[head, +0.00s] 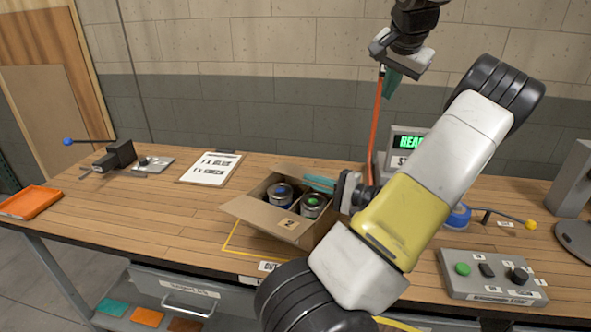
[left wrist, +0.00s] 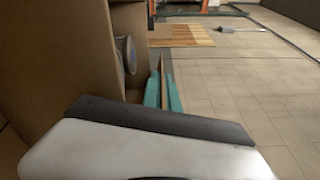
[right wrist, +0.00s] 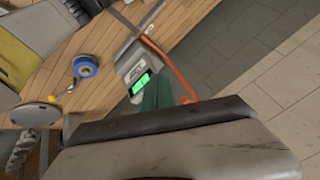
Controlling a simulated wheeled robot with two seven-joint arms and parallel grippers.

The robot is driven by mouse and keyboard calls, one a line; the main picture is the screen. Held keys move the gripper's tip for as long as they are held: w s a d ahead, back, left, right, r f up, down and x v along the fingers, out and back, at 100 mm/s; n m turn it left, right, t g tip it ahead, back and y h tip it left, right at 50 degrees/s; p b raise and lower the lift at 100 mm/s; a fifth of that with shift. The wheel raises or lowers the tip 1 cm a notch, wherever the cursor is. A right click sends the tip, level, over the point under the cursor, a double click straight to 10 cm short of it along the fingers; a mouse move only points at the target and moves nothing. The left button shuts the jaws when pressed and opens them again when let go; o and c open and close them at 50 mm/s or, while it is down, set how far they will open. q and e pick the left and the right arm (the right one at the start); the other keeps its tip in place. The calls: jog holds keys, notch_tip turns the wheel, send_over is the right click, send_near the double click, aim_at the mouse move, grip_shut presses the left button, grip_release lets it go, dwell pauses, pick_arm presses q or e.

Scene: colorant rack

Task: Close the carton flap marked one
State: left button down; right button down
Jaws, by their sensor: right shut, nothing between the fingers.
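The open cardboard carton (head: 262,234) stands on the bench with cans inside, one with a blue top (head: 282,190) and one with a green top (head: 312,203). Its front bears a tag reading 2 (head: 288,224). I see no mark one; my left arm hides the carton's right side. My left gripper (head: 320,183) is at the carton's far right edge, its teal fingers slightly apart. In the left wrist view, a thin brown edge (left wrist: 164,72) shows between the fingers, beside a cardboard wall (left wrist: 55,70). My right gripper (head: 391,80) is shut and empty, high above the bench's back.
A clipboard (head: 209,168) and a clamp-like fixture (head: 118,155) lie to the left, with an orange tray (head: 30,202) at the far left. A button box (head: 490,275) and a blue tape roll (head: 458,217) are at the right.

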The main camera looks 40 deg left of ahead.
jog(key=s+a+f+n+h, duration=0.1)
jog(key=s+a+f, duration=0.5)
jog(key=a, duration=0.4)
jog(key=n+h, duration=0.1)
jog(key=h, duration=0.1)
send_over(299, 177)
jog(key=s, duration=0.1)
notch_tip(299, 177, down, 13)
jog(key=f, duration=0.3)
jog(key=shift+s+d, duration=0.1)
jog(key=shift+s, duration=0.2)
jog(key=shift+s+f, duration=0.1)
jog(key=shift+f, duration=0.45)
